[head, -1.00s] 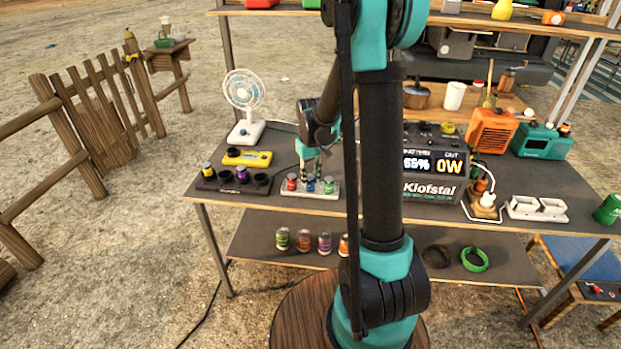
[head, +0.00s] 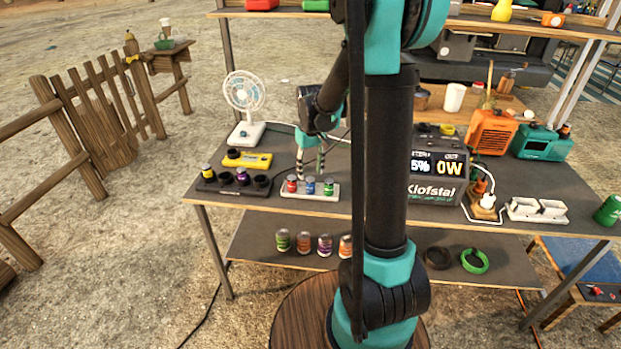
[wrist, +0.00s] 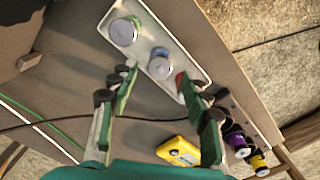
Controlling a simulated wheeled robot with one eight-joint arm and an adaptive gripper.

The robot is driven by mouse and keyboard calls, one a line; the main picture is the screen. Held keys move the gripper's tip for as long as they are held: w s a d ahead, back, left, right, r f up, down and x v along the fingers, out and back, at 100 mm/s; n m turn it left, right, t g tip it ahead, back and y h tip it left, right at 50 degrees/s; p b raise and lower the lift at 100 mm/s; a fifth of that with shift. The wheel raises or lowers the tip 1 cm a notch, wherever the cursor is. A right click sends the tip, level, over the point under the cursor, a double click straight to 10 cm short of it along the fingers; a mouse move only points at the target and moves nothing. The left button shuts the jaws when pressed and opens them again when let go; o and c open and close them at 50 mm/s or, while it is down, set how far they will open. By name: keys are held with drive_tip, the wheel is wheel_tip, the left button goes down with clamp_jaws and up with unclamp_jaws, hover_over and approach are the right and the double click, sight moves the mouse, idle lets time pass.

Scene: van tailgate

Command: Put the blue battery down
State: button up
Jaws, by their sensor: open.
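The blue battery (head: 310,186) stands upright in the middle of a white tray (head: 289,195), between a red battery (head: 292,184) on the left and a green battery (head: 328,187) on the right. In the wrist view the blue battery (wrist: 160,66) shows its silver top, with the green one (wrist: 125,31) beside it. The red one (wrist: 181,84) is partly hidden by a finger. My gripper (head: 311,172) is open and empty just behind the tray. In the wrist view its fingertips (wrist: 158,84) are spread apart, with the blue battery beyond them.
A dark holder (head: 214,186) with a yellow-topped and a purple battery stands left of the tray. A Klofstal power station (head: 434,192) stands at the right. The bench is bare between tray and power station.

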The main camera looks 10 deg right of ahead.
sight(310, 178)
wheel_tip(310, 178, up, 7)
drive_tip(key=s+d+f+m+t, duration=0.1)
drive_tip(key=s+f, duration=0.3)
drive_tip(key=s, duration=0.7)
drive_tip(key=s+d+f+m+t, duration=0.2)
drive_tip(key=s+d+f+t, duration=0.1)
drive_tip(key=s, duration=0.8)
drive_tip(key=shift+f, duration=0.9)
